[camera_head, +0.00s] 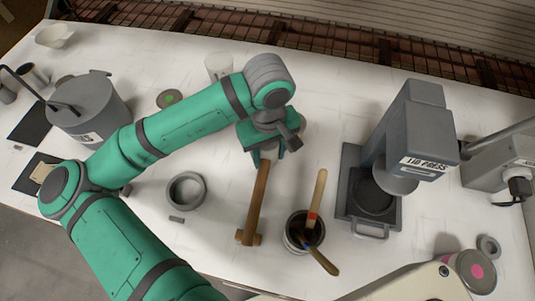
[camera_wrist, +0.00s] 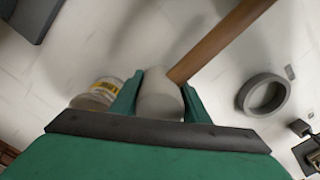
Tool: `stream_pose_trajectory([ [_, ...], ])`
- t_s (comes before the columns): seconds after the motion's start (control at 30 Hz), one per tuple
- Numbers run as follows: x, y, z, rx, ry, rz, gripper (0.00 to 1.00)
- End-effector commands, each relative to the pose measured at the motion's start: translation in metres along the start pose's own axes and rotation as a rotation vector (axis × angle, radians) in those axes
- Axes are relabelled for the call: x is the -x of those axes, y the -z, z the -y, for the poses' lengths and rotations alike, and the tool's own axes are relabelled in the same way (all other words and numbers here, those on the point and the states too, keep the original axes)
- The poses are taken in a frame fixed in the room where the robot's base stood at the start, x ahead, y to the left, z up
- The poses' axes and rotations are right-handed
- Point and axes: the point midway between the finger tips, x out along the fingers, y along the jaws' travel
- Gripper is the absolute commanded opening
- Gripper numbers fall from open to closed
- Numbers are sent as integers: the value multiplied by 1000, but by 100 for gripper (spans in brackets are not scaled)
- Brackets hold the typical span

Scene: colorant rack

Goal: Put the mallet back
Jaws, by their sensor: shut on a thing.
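The mallet has a long brown wooden handle (camera_head: 257,200). In the wrist view its pale grey rounded head (camera_wrist: 160,97) sits between my fingers, and the handle (camera_wrist: 222,40) runs away to the upper right. My gripper (camera_head: 265,155) is shut on the head; it also shows in the wrist view (camera_wrist: 160,85). My gripper hides most of the head there. I cannot tell whether the handle's far end touches the table.
A dark pot (camera_head: 303,232) holding a stick and a brush stands right of the handle. A grey ring (camera_head: 186,190) lies to its left. The lid press (camera_head: 412,150) stands farther right. A can with a yellow label (camera_wrist: 100,90) is close beside my left finger in the wrist view.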

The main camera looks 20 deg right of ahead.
Motion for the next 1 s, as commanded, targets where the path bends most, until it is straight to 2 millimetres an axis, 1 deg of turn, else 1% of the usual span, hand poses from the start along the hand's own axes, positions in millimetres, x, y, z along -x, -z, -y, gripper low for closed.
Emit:
stream_pose_trajectory([
  [0.2, -28, 2, -1, 3, -1, 2, 6],
  [0.3, -35, 2, -1, 2, 0, 0, 6],
  [0.57, -36, 2, -2, -2, 0, 0, 6],
  [0.77, -40, 2, -2, -1, -1, 0, 6],
  [0.8, -41, 2, -2, 0, 0, 0, 47],
  [0.87, -41, 2, -1, 1, 1, 1, 60],
  [1.0, -42, 2, 1, 4, 5, 3, 60],
])
